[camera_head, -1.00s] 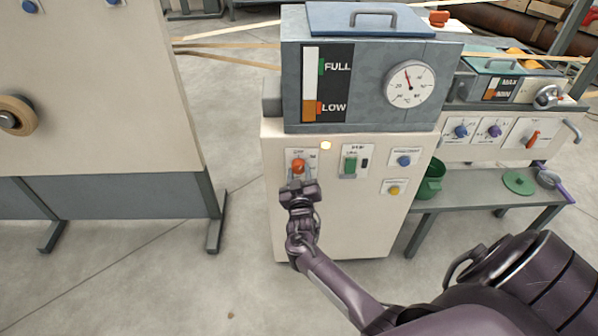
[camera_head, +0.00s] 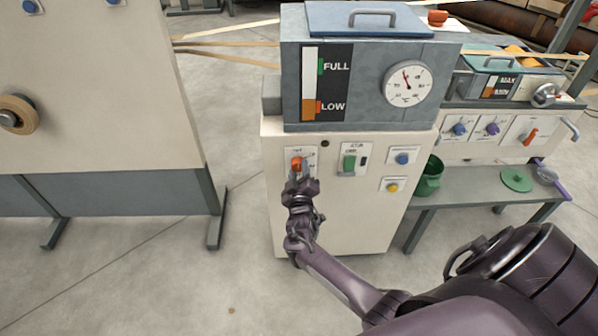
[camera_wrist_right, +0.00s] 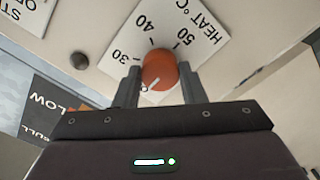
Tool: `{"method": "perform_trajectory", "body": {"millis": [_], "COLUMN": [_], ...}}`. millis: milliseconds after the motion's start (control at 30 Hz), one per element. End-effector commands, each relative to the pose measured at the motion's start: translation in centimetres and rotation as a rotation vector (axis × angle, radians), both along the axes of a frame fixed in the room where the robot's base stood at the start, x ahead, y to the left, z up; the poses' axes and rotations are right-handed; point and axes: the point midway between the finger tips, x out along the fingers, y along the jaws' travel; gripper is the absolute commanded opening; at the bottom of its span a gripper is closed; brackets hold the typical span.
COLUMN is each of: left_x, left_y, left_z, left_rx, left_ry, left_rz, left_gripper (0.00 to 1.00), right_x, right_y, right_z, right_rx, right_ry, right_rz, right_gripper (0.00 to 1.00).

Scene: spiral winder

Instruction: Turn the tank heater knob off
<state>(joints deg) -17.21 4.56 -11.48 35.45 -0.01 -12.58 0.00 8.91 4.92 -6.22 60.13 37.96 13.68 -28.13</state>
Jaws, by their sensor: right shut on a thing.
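The orange-red tank heater knob (camera_head: 297,163) is on a white plate at the upper left of the cream cabinet's front, below the grey tank (camera_head: 370,68). My right gripper (camera_head: 299,177) is shut on it. In the right wrist view the knob (camera_wrist_right: 158,70) sits between the two fingers (camera_wrist_right: 160,88). Its plate (camera_wrist_right: 203,38) reads HEAT °C with 30, 40 and 50, tilted and upside down. The knob's pale pointer line faces the lower left, past 30, at a mark partly hidden by the fingers. My left gripper is not in view.
A small dark lamp (camera_head: 325,143) is above right of the knob. A green switch (camera_head: 349,163), a blue knob (camera_head: 402,158) and a yellow button (camera_head: 392,187) are to the right. A dial gauge (camera_head: 407,84) is on the tank. Clear floor lies left of the cabinet.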

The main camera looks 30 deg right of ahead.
Motion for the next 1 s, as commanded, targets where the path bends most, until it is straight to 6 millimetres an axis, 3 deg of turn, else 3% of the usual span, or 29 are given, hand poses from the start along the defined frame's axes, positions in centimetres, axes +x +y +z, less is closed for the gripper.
{"method": "perform_trajectory", "body": {"millis": [233, 267, 433, 767, 1000], "left_x": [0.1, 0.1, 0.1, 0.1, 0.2], "left_y": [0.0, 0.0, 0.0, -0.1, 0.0], "left_z": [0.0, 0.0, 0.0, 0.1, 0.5], "left_rx": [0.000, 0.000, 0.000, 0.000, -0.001], "left_ry": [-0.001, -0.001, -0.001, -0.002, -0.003], "left_rz": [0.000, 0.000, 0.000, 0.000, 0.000], "left_gripper": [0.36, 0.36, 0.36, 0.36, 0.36], "right_x": [0.0, 0.0, 0.0, -0.4, -3.7], "right_y": [0.0, 0.0, 0.0, 0.3, 2.2], "right_z": [-0.1, -0.1, -0.1, -0.1, -0.1], "right_rx": [-0.002, -0.002, -0.001, 0.000, 0.000], "right_ry": [0.004, 0.004, 0.002, 0.001, 0.004], "right_rz": [0.001, 0.001, 0.001, 0.001, 0.001], "right_gripper": [0.14, 0.38, 0.59, 0.59, 0.59]}}
